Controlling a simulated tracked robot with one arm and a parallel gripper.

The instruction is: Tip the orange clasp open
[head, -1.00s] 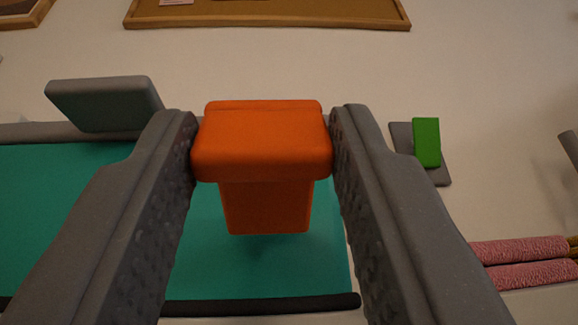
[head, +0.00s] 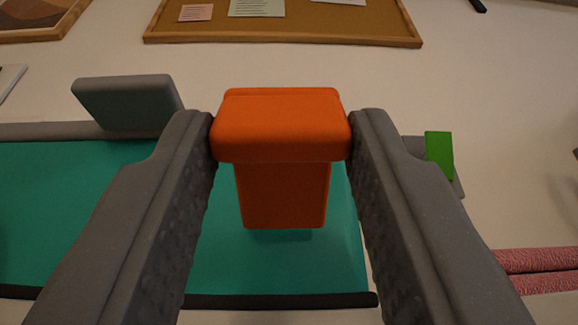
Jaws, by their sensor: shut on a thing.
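The orange clasp (head: 281,125) is in the middle of the head view. It has a wide, rounded cap on top and a narrower orange body (head: 283,195) below it. My gripper (head: 282,135) is shut on the cap, with one grey finger on each side. The body hangs below the cap, in front of a teal panel (head: 120,220). Whether the body touches the panel cannot be told.
A grey block (head: 127,103) stands on the grey rim at the panel's back left. A green piece (head: 439,156) on a grey plate is right of my gripper. Pink rolls (head: 540,272) lie at lower right. A cork board (head: 290,22) hangs on the pale wall.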

